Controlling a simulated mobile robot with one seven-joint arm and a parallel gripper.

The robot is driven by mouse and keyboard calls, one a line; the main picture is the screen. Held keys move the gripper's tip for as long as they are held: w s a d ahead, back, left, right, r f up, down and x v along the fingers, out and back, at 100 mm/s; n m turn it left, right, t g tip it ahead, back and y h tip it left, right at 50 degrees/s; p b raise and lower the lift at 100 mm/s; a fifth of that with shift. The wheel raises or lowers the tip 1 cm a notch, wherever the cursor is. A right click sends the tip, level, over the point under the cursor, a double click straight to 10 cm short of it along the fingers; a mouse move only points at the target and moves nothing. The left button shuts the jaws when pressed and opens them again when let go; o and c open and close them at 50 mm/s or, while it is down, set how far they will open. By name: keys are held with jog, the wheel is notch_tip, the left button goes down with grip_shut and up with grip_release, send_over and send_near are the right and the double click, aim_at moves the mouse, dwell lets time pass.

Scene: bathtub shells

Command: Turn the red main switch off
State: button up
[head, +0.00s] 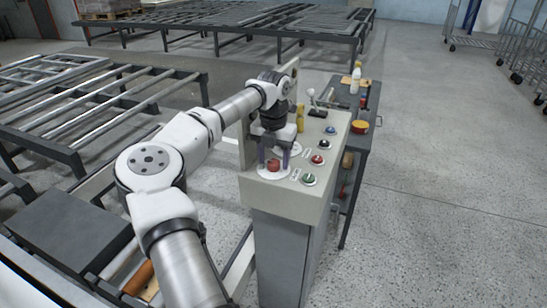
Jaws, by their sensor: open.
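The red main switch (273,165) is a red knob on a pale round plate, at the near left corner of the control panel's top (283,192). My gripper (273,163) points down over it. Its two fingers are apart, one on the left and one on the right of the red knob. I cannot tell whether the fingers touch the knob. The knob's exact turn angle is too small to read.
A green button (308,179), a red button (318,159), a dark button (324,144) and a blue button (330,130) line the panel's right side. A lever (312,98) and a yellow item (300,117) stand behind. A cluttered dark cart (377,117) adjoins on the right. Roller frames (90,105) lie left.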

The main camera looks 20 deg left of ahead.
aim_at(273, 161)
notch_tip(273, 161, up, 14)
jog(key=b, duration=0.2)
dwell(0.4)
jog(key=shift+f, duration=0.1)
